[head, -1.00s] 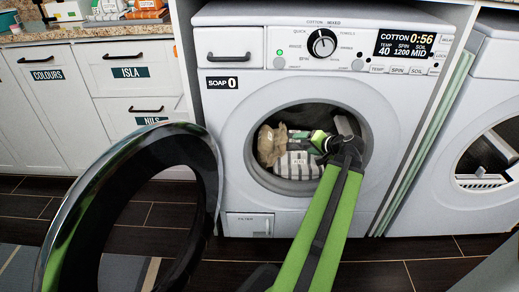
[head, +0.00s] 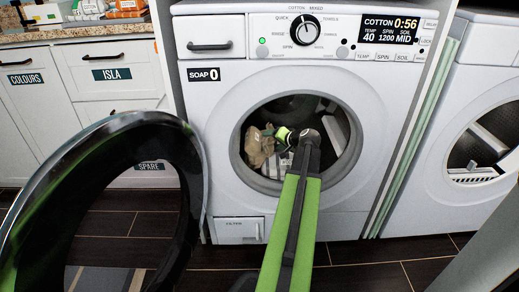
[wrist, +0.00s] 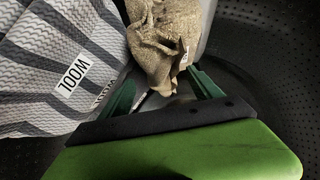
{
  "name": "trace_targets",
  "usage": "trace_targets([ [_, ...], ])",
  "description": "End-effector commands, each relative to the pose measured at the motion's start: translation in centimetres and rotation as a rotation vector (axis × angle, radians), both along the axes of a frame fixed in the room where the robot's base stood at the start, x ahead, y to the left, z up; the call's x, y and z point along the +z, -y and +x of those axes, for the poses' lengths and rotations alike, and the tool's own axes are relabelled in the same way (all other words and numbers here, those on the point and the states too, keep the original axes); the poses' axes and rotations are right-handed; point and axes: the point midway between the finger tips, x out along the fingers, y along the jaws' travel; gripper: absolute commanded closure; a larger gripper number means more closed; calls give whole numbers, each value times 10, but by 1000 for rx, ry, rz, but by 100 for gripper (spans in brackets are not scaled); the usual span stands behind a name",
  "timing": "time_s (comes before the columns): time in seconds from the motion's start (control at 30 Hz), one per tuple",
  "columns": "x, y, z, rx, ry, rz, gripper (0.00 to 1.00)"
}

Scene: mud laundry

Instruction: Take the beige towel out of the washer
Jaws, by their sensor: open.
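The washer (head: 215,130) stands open, its round door (head: 190,190) swung out to the left. The beige towel (head: 256,148) lies crumpled at the left inside the drum. In the wrist view the beige towel (wrist: 168,38) is at the top centre, just beyond the fingertips. My gripper (wrist: 163,88) is open inside the drum, its two dark green fingers pointing at the towel with nothing clearly held between them. In the head view my gripper (head: 285,136) is just right of the towel, partly hidden by my arm.
A grey-and-white striped cloth (wrist: 55,60) labelled WOOL lies left of my fingers, close to the towel. The perforated drum wall (wrist: 285,75) is at the right. A second machine (head: 480,130) stands right of the washer. White cabinets (head: 110,80) stand at the left.

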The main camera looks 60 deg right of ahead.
Motion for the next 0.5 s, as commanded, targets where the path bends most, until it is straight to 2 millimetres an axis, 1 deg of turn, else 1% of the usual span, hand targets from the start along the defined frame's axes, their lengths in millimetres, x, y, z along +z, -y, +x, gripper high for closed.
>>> trace_targets([
  [0.07, 0, 1, 1, 0, 0, 0, 27],
  [0.17, -7, 5, 9, 1, -1, 0, 27],
  [0.37, -26, 18, 36, 1, -1, 0, 27],
  [0.43, -27, 20, 40, 0, 0, 0, 27],
  [0.5, -26, 20, 40, -2, 0, 0, 27],
])
